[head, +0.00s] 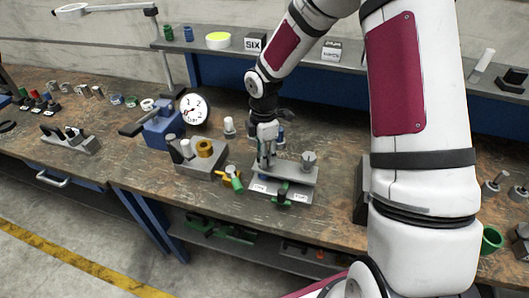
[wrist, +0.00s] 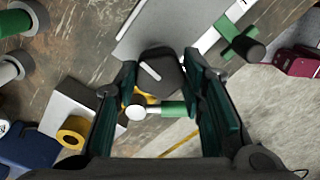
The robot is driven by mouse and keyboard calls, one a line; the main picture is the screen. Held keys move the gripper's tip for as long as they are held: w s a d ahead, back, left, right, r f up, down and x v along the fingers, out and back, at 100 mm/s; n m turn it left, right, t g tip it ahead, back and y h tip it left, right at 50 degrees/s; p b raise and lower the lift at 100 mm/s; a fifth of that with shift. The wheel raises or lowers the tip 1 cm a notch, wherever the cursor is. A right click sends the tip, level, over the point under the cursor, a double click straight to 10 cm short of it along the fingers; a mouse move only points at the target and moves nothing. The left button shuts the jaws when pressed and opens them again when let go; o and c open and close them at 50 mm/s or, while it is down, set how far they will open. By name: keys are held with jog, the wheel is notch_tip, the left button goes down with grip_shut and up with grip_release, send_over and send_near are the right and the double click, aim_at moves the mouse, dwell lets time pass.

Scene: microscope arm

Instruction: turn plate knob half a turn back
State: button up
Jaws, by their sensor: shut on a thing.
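My gripper (head: 266,158) points down over the left part of a grey plate fixture (head: 297,174) on the bench. In the wrist view my gripper (wrist: 160,70) has its two dark green fingers on either side of a dark round knob (wrist: 168,80) with a white line on its top. The fingers are shut on this knob. The line runs slantwise. In the head view the gripped knob is hidden by the fingers. Another grey knob (head: 309,158) stands upright at the plate's right end. A green cross handle (wrist: 240,45) with a dark end sits beside the plate.
A grey block with a brass ring (head: 204,148) stands left of the fixture. A yellow and green valve (head: 234,178) lies between them. A blue vise (head: 162,130) and a dial gauge (head: 194,109) are further left. The bench front edge is close to the fixture.

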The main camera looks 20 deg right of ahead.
jog(key=shift+s+f+n, duration=0.15)
jog(key=shift+n, duration=0.45)
jog(key=o, duration=1.1)
jog(key=shift+o, duration=0.2)
notch_tip(320, 180, up, 12)
